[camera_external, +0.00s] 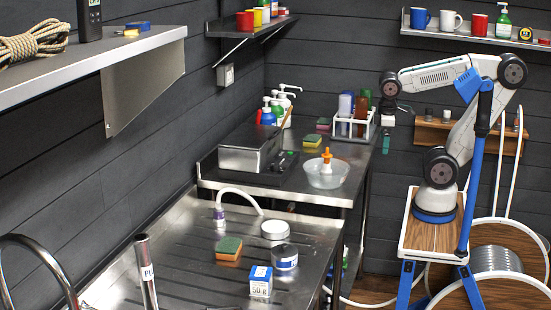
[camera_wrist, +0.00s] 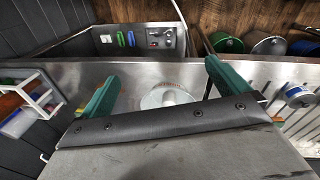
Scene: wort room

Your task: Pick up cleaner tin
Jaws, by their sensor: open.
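A round tin with a blue label band (camera_external: 285,258) stands on the ribbed steel drainboard (camera_external: 190,262) in the external view; I cannot read its label. A flatter whitish round tub (camera_external: 275,229) stands just behind it. In the wrist view a round blue-and-white tin (camera_wrist: 299,95) shows at the right edge, outside my fingers. My gripper (camera_external: 387,141) hangs from the arm at the back right in the external view, well away from the tins. In the wrist view its green fingers (camera_wrist: 160,76) are apart and empty, with a pale round dish (camera_wrist: 165,97) seen below between them.
A sponge (camera_external: 229,248) and a blue-white box (camera_external: 260,281) flank the tin. A clear bowl (camera_external: 327,172) with an orange-topped item and a metal box (camera_external: 251,149) stand on the counter behind. A white bottle rack (camera_external: 357,126) stands near my gripper. A hose (camera_external: 240,194) arches behind the tub.

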